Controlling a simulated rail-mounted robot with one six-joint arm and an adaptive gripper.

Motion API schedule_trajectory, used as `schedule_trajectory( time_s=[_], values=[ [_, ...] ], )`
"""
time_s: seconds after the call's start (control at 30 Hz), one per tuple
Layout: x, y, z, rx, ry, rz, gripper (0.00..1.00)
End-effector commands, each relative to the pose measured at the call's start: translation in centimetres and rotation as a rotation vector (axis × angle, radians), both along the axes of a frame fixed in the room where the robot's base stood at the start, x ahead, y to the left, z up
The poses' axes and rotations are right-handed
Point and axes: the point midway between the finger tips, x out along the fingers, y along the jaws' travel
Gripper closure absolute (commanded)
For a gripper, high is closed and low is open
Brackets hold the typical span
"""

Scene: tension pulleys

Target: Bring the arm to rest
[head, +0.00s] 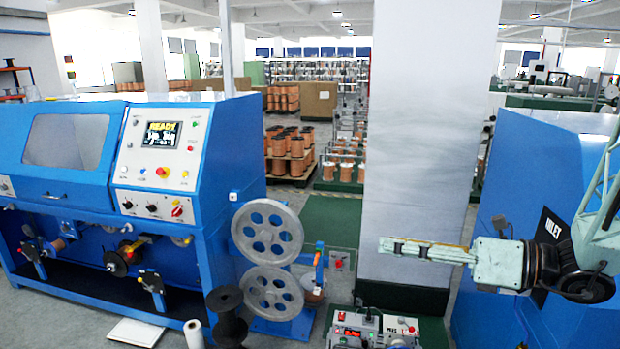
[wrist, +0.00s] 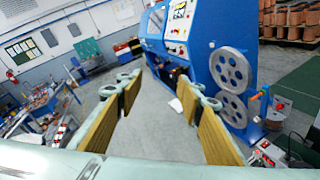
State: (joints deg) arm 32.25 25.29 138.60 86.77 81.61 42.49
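My gripper (head: 388,244) is at the right in the head view, its pale green fingers pointing left in front of the white pillar. The arm comes in from the right edge beside a blue cabinet. In the wrist view my gripper (wrist: 160,88) shows two fingers with tan pads, spread well apart. Grey floor shows between them, and nothing is held. The gripper is in mid-air and touches nothing that I can see.
A blue machine (head: 222,140) with a lit panel stands left. Two grey pulleys (head: 267,233) are beside it. A white pillar (head: 425,110) stands behind my fingers. A blue cabinet (head: 535,160) is at the right. A control box (head: 372,330) sits low in front.

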Motion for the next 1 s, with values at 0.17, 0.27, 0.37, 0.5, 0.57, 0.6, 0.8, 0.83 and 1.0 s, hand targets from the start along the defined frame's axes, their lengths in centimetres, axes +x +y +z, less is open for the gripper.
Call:
schedule_trajectory(
  time_s=[0.17, 0.27, 0.37, 0.5, 0.57, 0.6, 0.8, 0.83, 1.0],
  values=[
    [-3.1, 3.2, 1.1, -0.099, -0.06, 0.116, 0.66],
    [-4.9, 4.8, 1.4, -0.156, -0.095, 0.181, 0.66],
    [-6.7, 6.2, 1.7, -0.21, -0.131, 0.246, 0.66],
    [-9.3, 7.8, 2.0, -0.289, -0.184, 0.335, 0.66],
    [-10.4, 8.5, 2.1, -0.321, -0.207, 0.374, 0.66],
    [-11.2, 8.8, 2.1, -0.345, -0.222, 0.398, 0.66],
    [-14.8, 10.3, 2.2, -0.456, -0.304, 0.525, 0.66],
    [-15.4, 10.4, 2.1, -0.473, -0.316, 0.544, 0.66],
    [-18.3, 11.1, 2.0, -0.568, -0.39, 0.65, 0.66]
  ],
)
